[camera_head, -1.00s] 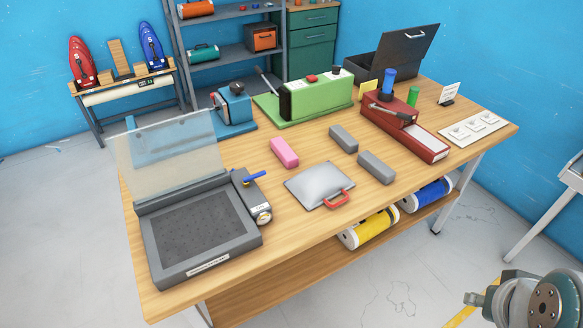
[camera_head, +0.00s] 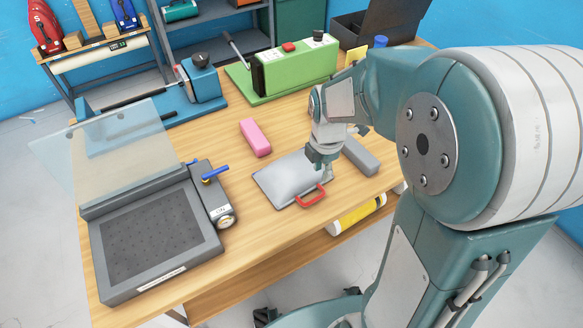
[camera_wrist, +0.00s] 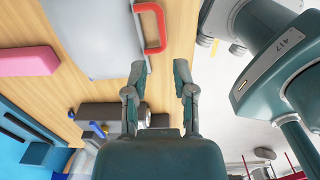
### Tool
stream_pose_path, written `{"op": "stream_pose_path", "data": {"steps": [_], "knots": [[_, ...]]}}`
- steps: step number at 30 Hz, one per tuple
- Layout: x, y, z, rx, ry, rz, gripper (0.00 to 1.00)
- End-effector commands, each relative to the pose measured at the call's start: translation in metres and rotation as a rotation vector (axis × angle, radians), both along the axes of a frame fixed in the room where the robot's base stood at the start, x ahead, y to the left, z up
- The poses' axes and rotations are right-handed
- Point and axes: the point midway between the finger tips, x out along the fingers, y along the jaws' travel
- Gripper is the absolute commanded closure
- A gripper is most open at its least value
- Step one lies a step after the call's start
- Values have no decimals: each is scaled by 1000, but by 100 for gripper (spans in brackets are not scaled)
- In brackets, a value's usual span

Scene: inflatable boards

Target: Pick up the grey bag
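The grey bag (camera_head: 282,180) lies flat on the wooden table, with a red handle (camera_head: 310,197) on its front edge. In the wrist view the bag (camera_wrist: 85,38) and its red handle (camera_wrist: 152,28) show at the top. My gripper (camera_head: 326,172) is over the bag's right part, close to the handle. In the wrist view my gripper (camera_wrist: 160,75) has its two fingers spread apart with nothing between them. The bag's far right part is hidden behind my gripper.
A pink block (camera_head: 255,137) lies behind the bag, and a grey block (camera_head: 358,157) lies right of it. A dark machine with a clear lid (camera_head: 155,235) stands at left. A green machine (camera_head: 295,68) stands at the back. Bare tabletop lies in front of the bag.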

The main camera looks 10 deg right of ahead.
Motion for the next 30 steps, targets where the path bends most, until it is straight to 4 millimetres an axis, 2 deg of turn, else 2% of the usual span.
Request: {"op": "stream_pose_path", "data": {"steps": [5,12,17,25,30], "knots": [[3,-1,-17,1,24,83,66],[3,0,-55,1,24,83,66],[3,0,-67,1,20,82,66],[-1,9,-105,1,24,82,66],[0,9,-118,1,20,81,66]]}}
